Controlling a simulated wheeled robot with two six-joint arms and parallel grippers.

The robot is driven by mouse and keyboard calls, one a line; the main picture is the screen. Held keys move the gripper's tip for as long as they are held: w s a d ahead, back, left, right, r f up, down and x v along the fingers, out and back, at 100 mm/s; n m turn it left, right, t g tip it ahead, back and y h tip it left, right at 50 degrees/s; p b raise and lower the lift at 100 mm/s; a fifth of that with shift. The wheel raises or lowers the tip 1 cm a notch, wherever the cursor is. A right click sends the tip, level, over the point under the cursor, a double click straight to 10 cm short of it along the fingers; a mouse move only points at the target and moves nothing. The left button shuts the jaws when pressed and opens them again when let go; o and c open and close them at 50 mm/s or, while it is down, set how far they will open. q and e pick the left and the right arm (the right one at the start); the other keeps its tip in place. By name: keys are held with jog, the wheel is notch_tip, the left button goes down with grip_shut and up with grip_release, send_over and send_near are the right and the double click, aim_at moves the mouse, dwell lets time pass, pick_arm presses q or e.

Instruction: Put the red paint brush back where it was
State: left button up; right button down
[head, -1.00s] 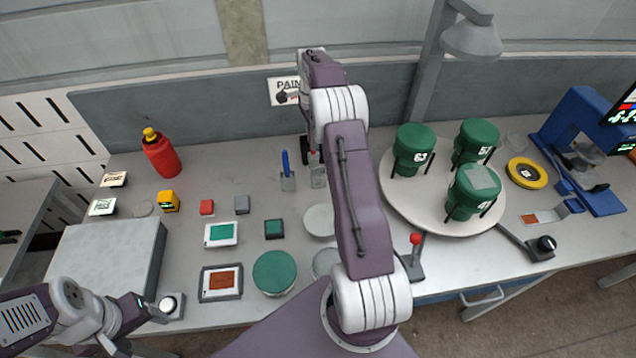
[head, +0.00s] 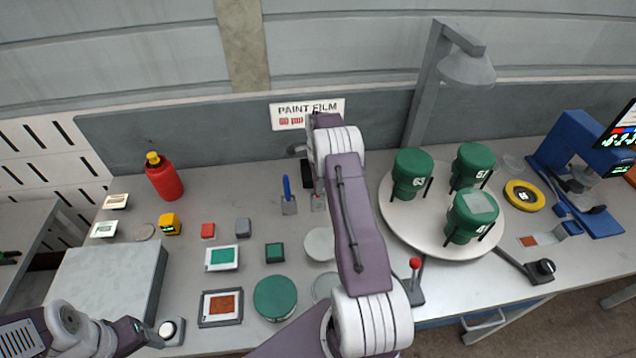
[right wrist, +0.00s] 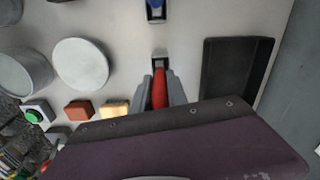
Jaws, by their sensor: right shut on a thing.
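The red paint brush (right wrist: 160,90) has its red handle between the fingers of my right gripper (right wrist: 160,92), which is shut on it. In the right wrist view its handle end is beside a small metal stand (right wrist: 160,60); I cannot tell whether the brush rests in it. In the head view my right arm hides most of the brush, and the stand (head: 318,203) shows just left of the arm. My left gripper (head: 150,335) is low at the left, near a white button; its finger opening is unclear.
A blue brush (head: 286,188) stands in a like stand to the left. A black tray (right wrist: 235,75) lies close behind. Pale round discs (head: 320,243) lie in front. Green pots on a round turntable (head: 400,225) stand right of my arm.

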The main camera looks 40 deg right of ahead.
jog(key=shift+f, duration=0.2)
jog(key=c, duration=1.3)
grip_release()
jog(key=shift+r, duration=0.1)
jog(key=shift+r, duration=0.15)
jog(key=shift+w+d+r, duration=0.1)
jog(key=shift+r, duration=0.25)
notch_tip(320, 180, up, 11)
jog(key=shift+r+b, duration=0.15)
jog(key=shift+b, duration=0.8)
